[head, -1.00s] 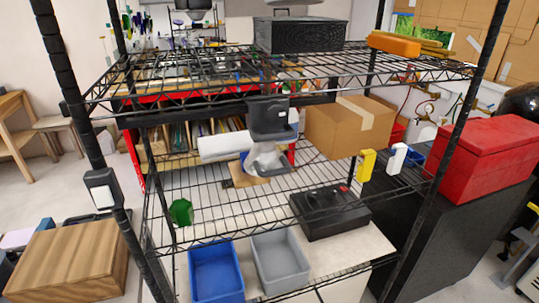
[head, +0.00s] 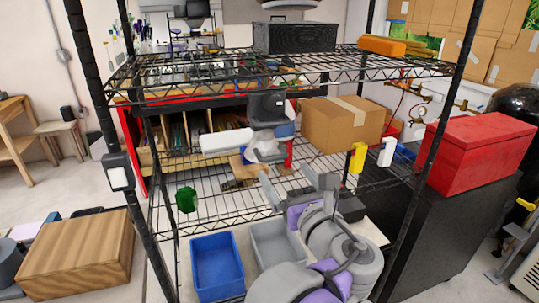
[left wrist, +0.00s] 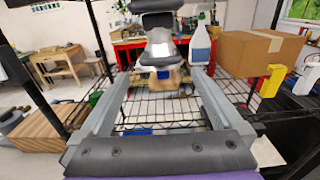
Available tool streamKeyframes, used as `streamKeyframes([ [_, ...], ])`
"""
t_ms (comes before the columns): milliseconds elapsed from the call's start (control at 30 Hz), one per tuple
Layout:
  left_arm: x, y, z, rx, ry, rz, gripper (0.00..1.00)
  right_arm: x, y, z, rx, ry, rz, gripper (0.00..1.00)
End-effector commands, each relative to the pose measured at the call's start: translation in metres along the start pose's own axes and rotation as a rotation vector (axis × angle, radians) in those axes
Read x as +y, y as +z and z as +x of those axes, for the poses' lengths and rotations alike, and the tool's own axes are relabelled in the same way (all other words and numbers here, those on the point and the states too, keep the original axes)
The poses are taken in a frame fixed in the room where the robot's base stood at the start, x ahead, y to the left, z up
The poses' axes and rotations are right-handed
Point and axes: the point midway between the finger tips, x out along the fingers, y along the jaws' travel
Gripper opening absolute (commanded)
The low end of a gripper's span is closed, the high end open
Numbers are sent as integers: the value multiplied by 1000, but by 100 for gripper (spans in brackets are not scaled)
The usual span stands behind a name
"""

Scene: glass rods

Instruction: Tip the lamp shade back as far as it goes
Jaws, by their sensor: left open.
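The lamp appears to be the stacked dark and pale grey object at mid-shelf, with a dark upper part (head: 268,105) and a pale curved lower part (head: 266,148). Which part is the shade is hard to tell. In the left wrist view its pale part (left wrist: 158,44) stands upright beyond and between my fingers. My left gripper (head: 296,182) is open and empty, in front of and below the lamp, apart from it. Its two fingers also spread wide in the left wrist view (left wrist: 158,88). My right gripper is out of view.
A cardboard box (head: 342,124) stands right of the lamp, with a yellow bottle (head: 357,157) and a white one (head: 386,152). Blue (head: 217,268) and grey (head: 276,243) bins sit low in front. The wire upper shelf (head: 200,80) overhangs; a post (head: 105,120) stands left.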

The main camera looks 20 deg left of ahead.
Motion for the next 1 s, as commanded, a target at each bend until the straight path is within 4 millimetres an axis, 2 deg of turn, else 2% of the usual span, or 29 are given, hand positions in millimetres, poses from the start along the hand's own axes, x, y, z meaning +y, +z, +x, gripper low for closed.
streamKeyframes([
  [167,0,3,19,-7,3,9,100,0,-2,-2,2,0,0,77],
  [400,1,3,66,-6,4,8,100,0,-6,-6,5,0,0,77],
  [600,0,3,95,-6,2,6,100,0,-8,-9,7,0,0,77],
  [800,0,2,106,-5,0,6,100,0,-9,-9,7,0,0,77],
  [1000,0,2,107,-4,-1,5,100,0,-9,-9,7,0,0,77],
])
